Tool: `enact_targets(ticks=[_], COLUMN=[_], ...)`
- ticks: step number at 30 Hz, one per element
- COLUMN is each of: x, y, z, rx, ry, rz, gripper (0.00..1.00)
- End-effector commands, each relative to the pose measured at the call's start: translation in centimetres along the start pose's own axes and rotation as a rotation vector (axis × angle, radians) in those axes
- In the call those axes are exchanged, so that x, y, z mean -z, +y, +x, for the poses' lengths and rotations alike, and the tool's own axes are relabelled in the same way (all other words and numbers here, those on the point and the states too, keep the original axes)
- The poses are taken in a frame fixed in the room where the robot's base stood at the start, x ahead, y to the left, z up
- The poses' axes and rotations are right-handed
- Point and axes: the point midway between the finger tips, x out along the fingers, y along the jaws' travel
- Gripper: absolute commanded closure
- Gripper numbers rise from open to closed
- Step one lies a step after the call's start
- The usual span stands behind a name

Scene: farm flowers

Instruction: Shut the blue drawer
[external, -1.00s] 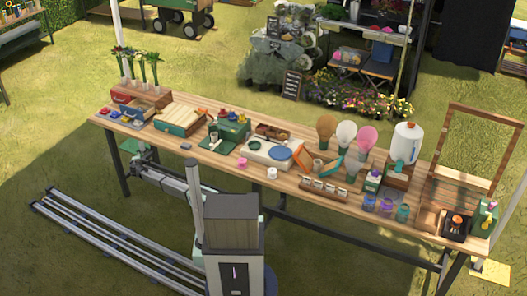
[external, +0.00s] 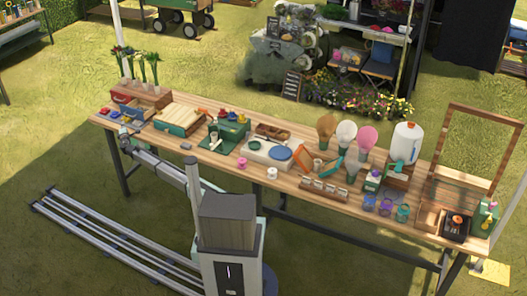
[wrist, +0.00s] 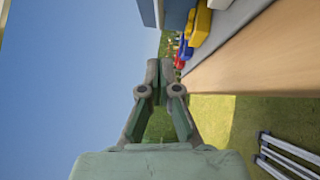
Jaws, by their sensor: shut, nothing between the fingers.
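A small wooden drawer cabinet (external: 154,97) stands at the left end of the long table. It has a red drawer front (external: 122,99). The blue drawer (external: 134,111) below appears to stick out toward the front, but its details are small. A blue panel, likely part of this drawer (wrist: 178,14), shows at the top of the wrist view. My gripper (wrist: 160,70) is shut and empty. It is outside the table's front edge, apart from the blue panel. In the external view my arm reaches left to the table's front-left side, and the fingertips are hard to make out.
A grey tray (external: 112,115) with red, yellow and blue pieces lies beside the cabinet, close to the table edge (wrist: 240,50). Flower vases (external: 139,72) stand behind the cabinet.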

Motion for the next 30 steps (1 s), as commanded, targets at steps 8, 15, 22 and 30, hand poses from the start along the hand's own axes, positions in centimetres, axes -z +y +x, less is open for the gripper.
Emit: enact_targets(ticks=[8, 15, 22, 30], x=[-1.8, -2.8, -2.9, -1.5], y=[0.0, 0.0, 0.0, -0.1], z=[3.8, 4.8, 4.8, 4.7], rx=[0.0, 0.0, 0.0, -0.002], ry=[-0.002, 0.0, 0.0, 0.019], rz=[-0.001, 0.0, 0.0, 0.004], gripper=[1.0, 1.0, 1.0, 1.0])
